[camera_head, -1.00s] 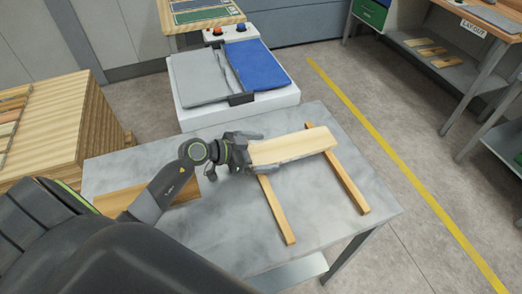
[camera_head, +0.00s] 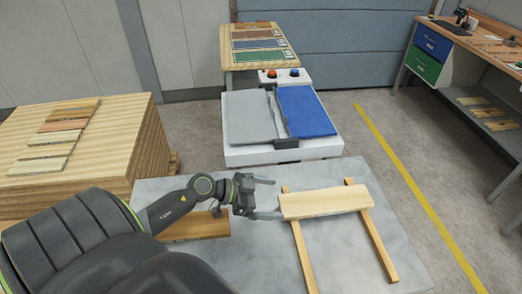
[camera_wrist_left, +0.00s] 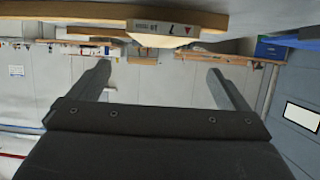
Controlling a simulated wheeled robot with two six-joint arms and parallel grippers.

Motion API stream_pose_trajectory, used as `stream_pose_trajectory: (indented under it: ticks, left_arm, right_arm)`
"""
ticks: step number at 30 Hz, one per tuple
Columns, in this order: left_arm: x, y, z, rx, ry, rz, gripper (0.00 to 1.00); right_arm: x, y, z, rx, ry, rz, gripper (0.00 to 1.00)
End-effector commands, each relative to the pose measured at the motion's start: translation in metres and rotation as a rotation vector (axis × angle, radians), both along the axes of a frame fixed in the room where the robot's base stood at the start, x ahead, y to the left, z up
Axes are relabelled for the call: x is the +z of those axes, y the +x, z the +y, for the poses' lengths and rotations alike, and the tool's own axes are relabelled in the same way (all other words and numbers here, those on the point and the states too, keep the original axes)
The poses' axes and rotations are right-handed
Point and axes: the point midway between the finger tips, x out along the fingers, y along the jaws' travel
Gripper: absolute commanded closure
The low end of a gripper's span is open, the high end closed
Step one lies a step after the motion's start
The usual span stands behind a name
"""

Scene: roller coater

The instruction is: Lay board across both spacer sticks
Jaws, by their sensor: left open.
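The pale board (camera_head: 324,203) lies across both spacer sticks on the grey table. It rests near their far ends. The left spacer stick (camera_head: 303,257) and the right spacer stick (camera_head: 378,245) stick out from under it toward the near side. My left gripper (camera_head: 273,198) is open and empty, just left of the board's left end. In the left wrist view, its two fingers (camera_wrist_left: 160,82) are wide apart with nothing between them. A board edge with a label (camera_wrist_left: 165,27) shows at the top of that view. My right gripper is not in view.
Another wooden board (camera_head: 200,226) lies on the table (camera_head: 350,268) beneath my left arm. A white machine (camera_head: 283,152) with grey and blue pads stands behind the table. A wooden stack (camera_head: 95,148) stands at the left. The table's right part is clear.

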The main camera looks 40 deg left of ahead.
Motion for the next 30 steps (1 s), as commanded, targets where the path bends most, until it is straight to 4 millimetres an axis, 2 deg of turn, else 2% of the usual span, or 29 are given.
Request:
stream_pose_trajectory:
  ticks: [1,8,30]
  left_arm:
    - [0.005,-0.005,0.005,0.000,0.003,0.002,0.02]
    - [0.011,-0.017,0.016,-0.001,0.002,-0.002,0.02]
    - [0.011,-0.018,0.017,-0.002,0.001,-0.004,0.02]
  right_arm:
    - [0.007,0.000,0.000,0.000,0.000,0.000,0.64]
    - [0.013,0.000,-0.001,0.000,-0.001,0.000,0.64]
    - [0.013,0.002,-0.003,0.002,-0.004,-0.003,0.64]
